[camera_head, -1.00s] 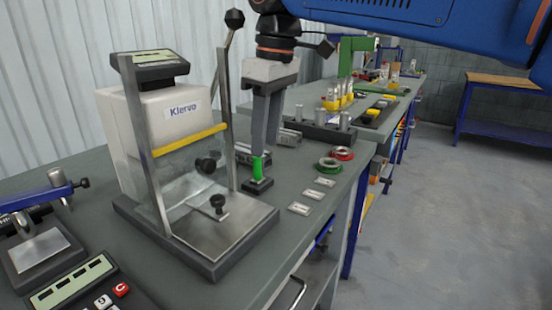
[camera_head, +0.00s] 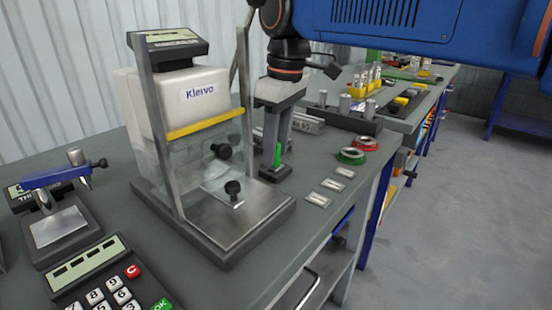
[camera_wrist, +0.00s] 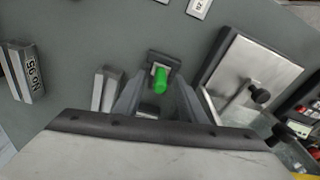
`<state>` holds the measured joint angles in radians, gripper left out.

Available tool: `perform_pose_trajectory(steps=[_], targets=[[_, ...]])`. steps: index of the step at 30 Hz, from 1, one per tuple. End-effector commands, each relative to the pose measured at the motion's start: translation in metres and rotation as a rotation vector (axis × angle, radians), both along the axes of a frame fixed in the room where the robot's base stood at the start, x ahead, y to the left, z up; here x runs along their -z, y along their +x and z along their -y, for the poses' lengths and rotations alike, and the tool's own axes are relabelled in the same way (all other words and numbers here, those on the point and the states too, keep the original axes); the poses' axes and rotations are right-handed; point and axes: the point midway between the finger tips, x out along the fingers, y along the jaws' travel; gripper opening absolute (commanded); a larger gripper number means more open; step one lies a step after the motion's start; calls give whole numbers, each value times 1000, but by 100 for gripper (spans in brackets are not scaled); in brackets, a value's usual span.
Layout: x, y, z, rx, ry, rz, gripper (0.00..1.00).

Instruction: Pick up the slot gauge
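A green upright piece (camera_head: 278,155) stands in a small dark base (camera_head: 275,172) on the bench, right of the Klervo balance. I take it to be the slot gauge, though no label on it is readable. It also shows in the wrist view (camera_wrist: 160,78), with its dark base (camera_wrist: 163,59) behind it. My gripper (camera_head: 277,148) points down at it. In the wrist view my two fingers (camera_wrist: 160,93) are apart, with the green piece between and just beyond their tips. I see no finger contact. The piece's lower part is partly hidden.
The balance (camera_head: 190,98) with its metal posts stands close left. Red ring (camera_head: 365,144) and green ring (camera_head: 351,156) lie to the right, with small plates (camera_head: 331,184) nearer. Metal blocks (camera_head: 306,122) lie behind my gripper. A keypad (camera_head: 105,285) is at front left.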

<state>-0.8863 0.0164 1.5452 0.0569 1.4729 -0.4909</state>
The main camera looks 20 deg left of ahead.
Motion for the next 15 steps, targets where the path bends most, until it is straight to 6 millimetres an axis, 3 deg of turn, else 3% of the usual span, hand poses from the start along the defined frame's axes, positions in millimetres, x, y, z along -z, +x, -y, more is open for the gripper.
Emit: perform_pose_trajectory(steps=[8, 12, 15], targets=[[3, 0, 0, 0, 0, 0, 37], [3, 0, 0, 0, 0, 0, 4], [3, 0, 0, 0, 0, 0, 0]])
